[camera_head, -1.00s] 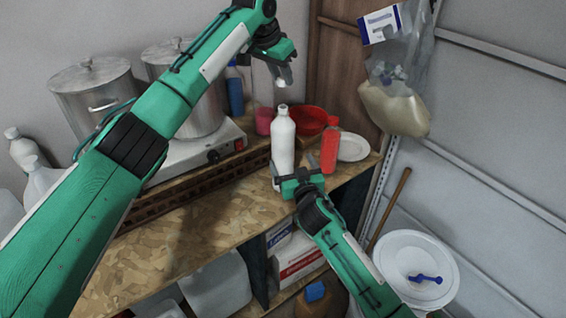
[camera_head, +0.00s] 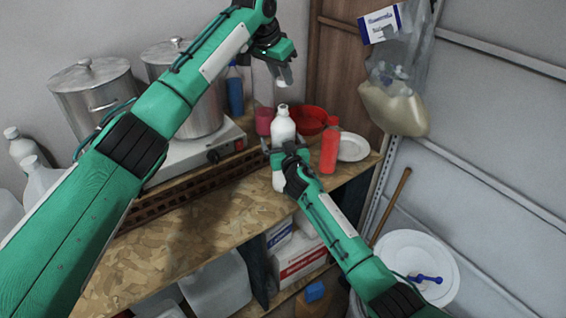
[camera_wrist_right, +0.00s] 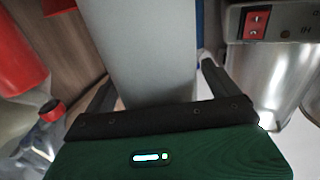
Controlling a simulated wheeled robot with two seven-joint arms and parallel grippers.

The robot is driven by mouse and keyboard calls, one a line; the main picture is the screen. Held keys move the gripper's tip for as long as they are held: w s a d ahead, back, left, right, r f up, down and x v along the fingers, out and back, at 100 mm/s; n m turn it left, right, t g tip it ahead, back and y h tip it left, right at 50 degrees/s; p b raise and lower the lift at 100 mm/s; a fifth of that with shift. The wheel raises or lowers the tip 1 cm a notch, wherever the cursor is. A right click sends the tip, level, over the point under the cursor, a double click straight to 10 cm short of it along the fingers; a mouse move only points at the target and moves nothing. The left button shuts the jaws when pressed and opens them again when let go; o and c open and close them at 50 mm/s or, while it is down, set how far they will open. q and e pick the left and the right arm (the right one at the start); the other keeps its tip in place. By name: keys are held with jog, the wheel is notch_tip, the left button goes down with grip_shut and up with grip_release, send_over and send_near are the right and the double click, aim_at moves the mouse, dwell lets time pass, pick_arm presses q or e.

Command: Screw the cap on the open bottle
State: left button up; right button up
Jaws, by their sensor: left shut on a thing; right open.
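The white bottle (camera_head: 283,128) stands upright on the wooden bench; its neck shows at the top with no cap on it. My left gripper (camera_head: 284,80) is shut on a small white cap (camera_head: 282,84), held above the bottle's neck with a gap between. My right gripper (camera_head: 287,152) is open at the bottle's body, its fingers on either side. In the right wrist view the bottle (camera_wrist_right: 145,50) rises between the two fingers; I cannot tell if they touch it.
A red bottle (camera_head: 329,152) stands close to the right of my right gripper. A red bowl (camera_head: 309,118), a white plate (camera_head: 354,147) and a pink cup (camera_head: 264,120) are behind. A hot plate (camera_head: 188,156) with steel pots (camera_head: 95,98) is at the left. The front bench top (camera_head: 170,240) is clear.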

jog(key=shift+c, duration=0.4)
jog(key=c, duration=1.4)
pick_arm(q)
send_over(286, 107)
jog(key=s+a, duration=0.1)
jog(key=shift+s+a+f, duration=0.1)
jog(key=shift+f, duration=1.15)
jog(key=shift+a+f, duration=0.1)
jog(key=shift+f, duration=1.15)
jog(key=shift+f, duration=0.85)
jog(key=shift+f, duration=0.6)
